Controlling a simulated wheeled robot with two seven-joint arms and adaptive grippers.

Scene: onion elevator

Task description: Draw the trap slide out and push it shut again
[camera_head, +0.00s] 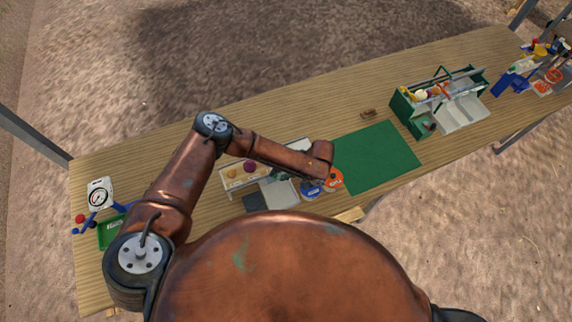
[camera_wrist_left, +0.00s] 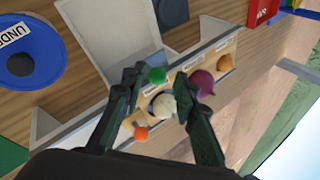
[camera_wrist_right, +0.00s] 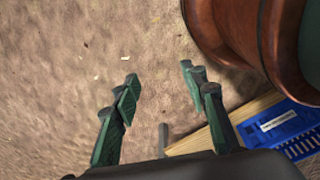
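I cannot make out the trap slide for certain in any view. A green-sided box with a raised rail and pale sloped trays (camera_head: 457,110) stands right of the middle of the table in the camera_head view. My left gripper (camera_wrist_left: 160,80) is open in the left wrist view. Its fingers show in front of a sorting rack (camera_wrist_left: 222,47) of small vegetables, including a purple onion (camera_wrist_left: 203,82) and a white one (camera_wrist_left: 163,106); contact cannot be told. In the camera_head view my wrist hides the fingers. My right gripper (camera_wrist_right: 158,73) is open and empty over bare ground.
The green mat (camera_head: 375,158) is clear. Blue (camera_head: 311,189) and orange (camera_head: 334,180) round-holed pieces stand beside the rack. A dial scale (camera_head: 99,196) is at the left end. A blue crate (camera_wrist_right: 285,128) shows near my right gripper. Tools and bins (camera_head: 540,70) crowd the far right.

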